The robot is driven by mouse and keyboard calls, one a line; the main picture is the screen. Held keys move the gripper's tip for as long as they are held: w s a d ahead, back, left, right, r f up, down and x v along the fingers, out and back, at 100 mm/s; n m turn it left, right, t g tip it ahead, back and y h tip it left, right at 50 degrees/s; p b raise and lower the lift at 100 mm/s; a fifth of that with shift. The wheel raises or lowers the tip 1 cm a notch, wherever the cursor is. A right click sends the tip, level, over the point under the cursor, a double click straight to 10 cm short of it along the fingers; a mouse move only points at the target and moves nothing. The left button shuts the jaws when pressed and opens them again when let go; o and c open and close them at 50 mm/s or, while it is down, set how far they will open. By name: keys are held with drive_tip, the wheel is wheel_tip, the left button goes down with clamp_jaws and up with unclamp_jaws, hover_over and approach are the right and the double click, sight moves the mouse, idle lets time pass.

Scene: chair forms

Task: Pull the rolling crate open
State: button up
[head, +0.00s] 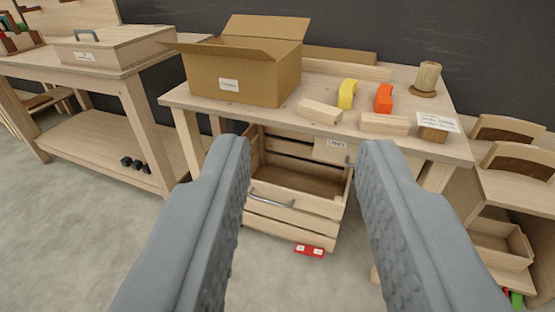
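The rolling crate (296,223) is a slatted wooden box under the middle workbench, with a curved metal handle (271,198) on its front. Its open top shows an interior that looks empty, and a small label hangs near its top right. My gripper (304,152) is open, its two grey fingers wide apart in the foreground. The crate shows between the fingers, farther off, and nothing is between the fingertips. The right finger hides part of the space beside the crate's right side. The crate's wheels cannot be made out.
The middle workbench (190,98) carries a cardboard box (233,77), yellow (347,93) and orange (384,98) pieces and wooden blocks. A red object (310,250) lies on the floor at the crate's front. Another bench stands left, shelving right. Bare floor (95,235) lies at left.

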sight(270, 201)
drive_tip(key=w+a+f+m, duration=0.25)
drive_tip(key=w+f, duration=0.25)
drive_tip(key=w, duration=0.7)
drive_tip(key=w+a+f+m+t, duration=0.1)
drive_tip(key=w+f+m, duration=0.3)
drive_tip(key=w, duration=0.7)
drive_tip(key=w+a+f+m, duration=0.25)
drive_tip(key=w+f, duration=0.25)
drive_tip(key=w, duration=0.7)
drive_tip(key=w+a+f+m+h, duration=0.1)
drive_tip(key=w+a+f+m, duration=0.3)
drive_tip(key=f, duration=0.8)
drive_tip(key=w+f+m+h, duration=0.2)
drive_tip(key=w+f, duration=0.4)
drive_tip(key=f, duration=0.5)
drive_tip(key=w+a+f+m+h, duration=0.1)
drive_tip(key=w+a+f+m, duration=0.3)
drive_tip(key=f, duration=0.8)
drive_tip(key=s+f+m+h, duration=0.1)
drive_tip(key=s+f, duration=0.1)
drive_tip(key=f, duration=1)
drive_tip(key=s+f+m+h, duration=0.1)
drive_tip(key=s+f+m, duration=0.15)
drive_tip(key=f, duration=1.05)
drive_tip(key=shift+n+t, duration=0.4)
drive_tip(key=shift+n, duration=0.05)
drive_tip(key=x, duration=1.7)
drive_tip(key=shift+d+r, duration=0.2)
drive_tip(key=shift+d, duration=0.2)
